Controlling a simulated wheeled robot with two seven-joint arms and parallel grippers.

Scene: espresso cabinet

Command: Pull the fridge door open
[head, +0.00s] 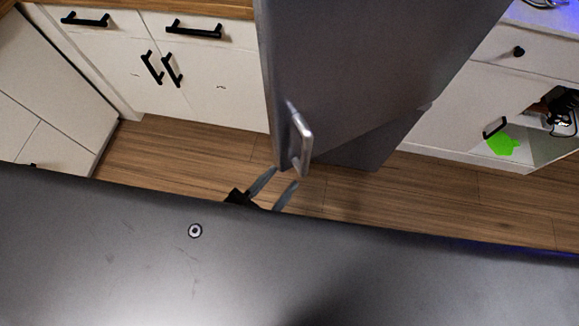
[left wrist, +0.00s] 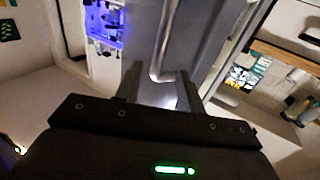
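The fridge (head: 350,60) is a tall grey body in the upper middle of the head view. Its door has a silver bar handle (head: 304,145) at its lower left; I cannot tell whether the door is ajar. My left gripper (head: 284,177) is open, its two fingers pointing up at the lower end of the handle. In the left wrist view the handle (left wrist: 162,45) comes down to the gap between the fingers of my left gripper (left wrist: 158,82). I see nothing held, and I cannot tell whether the fingers touch the handle. My right gripper is not in view.
White cabinets (head: 205,75) with black handles stand left of the fridge, and a white unit (head: 440,100) stands at the right. A bright green piece (head: 502,144) and dark items show there. Wooden floor (head: 450,195) is clear in front.

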